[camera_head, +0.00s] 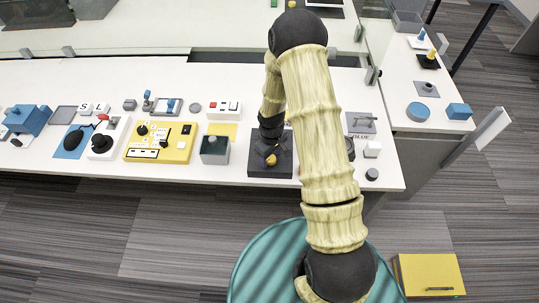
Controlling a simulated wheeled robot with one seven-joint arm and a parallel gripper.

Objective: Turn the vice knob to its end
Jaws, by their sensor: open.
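My gripper (268,150) is low over a dark square plate (255,170) on the white bench, and it is open. A small orange-yellow piece (271,160) shows at its fingertips; I cannot tell whether they touch it. My wrist hides much of the plate's middle. No vice knob can be clearly made out. A blue blocky fixture (28,119) at the bench's far left resembles a vice, but I cannot tell for sure.
A yellow box (428,275) is at lower right.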

